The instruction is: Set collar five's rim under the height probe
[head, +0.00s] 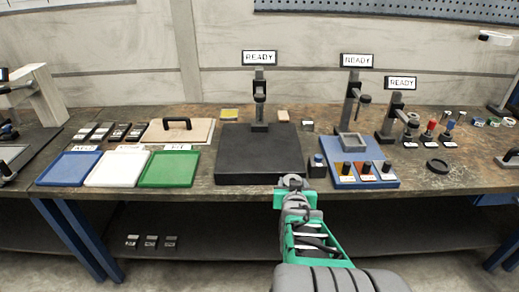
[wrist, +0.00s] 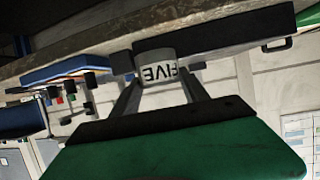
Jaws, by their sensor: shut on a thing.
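Collar five (wrist: 157,70) is a pale ring with FIVE in dark letters, upside down in the wrist view. My gripper (wrist: 162,88) is shut on it, one finger on each side. In the head view my gripper (head: 291,184) is at the front edge of the black plate (head: 258,166), near its right corner, and the collar is hard to separate from it. A dark probe stand (head: 259,100) rises at the back of the black plate, under a READY sign. I see no label naming it the height probe. The plate's top looks bare.
Right of the plate are a small dark block (head: 317,171) and a blue board (head: 345,180) with several knobs. Two more stands (head: 352,103) (head: 396,122) have READY signs. Blue, white and green trays (head: 168,170) lie left.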

